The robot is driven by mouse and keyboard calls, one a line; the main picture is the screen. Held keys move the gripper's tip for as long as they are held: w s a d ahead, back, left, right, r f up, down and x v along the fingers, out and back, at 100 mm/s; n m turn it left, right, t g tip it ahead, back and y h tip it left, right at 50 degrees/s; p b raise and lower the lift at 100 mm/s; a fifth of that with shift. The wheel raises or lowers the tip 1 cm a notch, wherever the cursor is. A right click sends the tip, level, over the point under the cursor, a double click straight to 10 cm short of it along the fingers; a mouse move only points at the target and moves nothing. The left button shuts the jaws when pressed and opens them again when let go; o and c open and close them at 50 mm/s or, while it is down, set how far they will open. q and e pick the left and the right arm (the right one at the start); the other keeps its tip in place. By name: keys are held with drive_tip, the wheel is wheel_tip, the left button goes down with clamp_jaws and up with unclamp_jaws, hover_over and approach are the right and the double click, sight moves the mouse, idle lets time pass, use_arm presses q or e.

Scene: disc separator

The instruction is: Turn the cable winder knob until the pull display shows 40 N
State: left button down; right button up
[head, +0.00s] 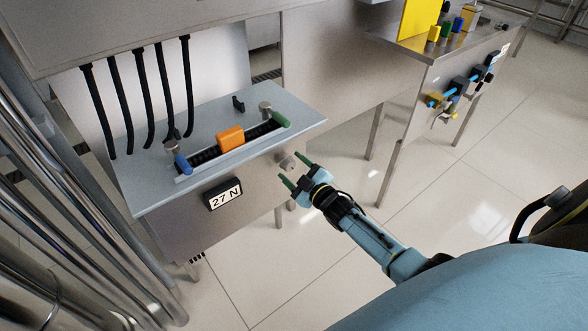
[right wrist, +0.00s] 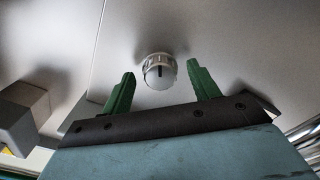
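The cable winder knob (head: 287,161) is a small silver knob on the front face of the metal cabinet. In the right wrist view the knob (right wrist: 159,70) shows a dark mark on its face and lies beyond the fingertips, between them. The pull display (head: 224,194) on the same front face reads 27 N. My right gripper (head: 293,171) is open, with its two green fingers (right wrist: 160,82) apart on either side of the knob's line. It appears not to touch the knob. My left gripper is not in view.
On the cabinet top (head: 220,118) an orange block (head: 230,138) sits on a dark cable track between blue and green handles. Black cables (head: 145,95) hang behind. A second bench (head: 430,60) with coloured parts stands at the right. The floor between is clear.

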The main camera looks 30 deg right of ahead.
drive_tip(key=shift+s, duration=0.25)
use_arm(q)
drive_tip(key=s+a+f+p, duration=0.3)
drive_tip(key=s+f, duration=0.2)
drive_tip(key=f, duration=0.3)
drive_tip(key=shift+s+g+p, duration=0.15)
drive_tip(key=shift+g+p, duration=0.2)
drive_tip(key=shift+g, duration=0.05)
use_arm(e)
drive_tip(key=s+d, duration=0.1)
drive_tip(key=s, duration=1.2)
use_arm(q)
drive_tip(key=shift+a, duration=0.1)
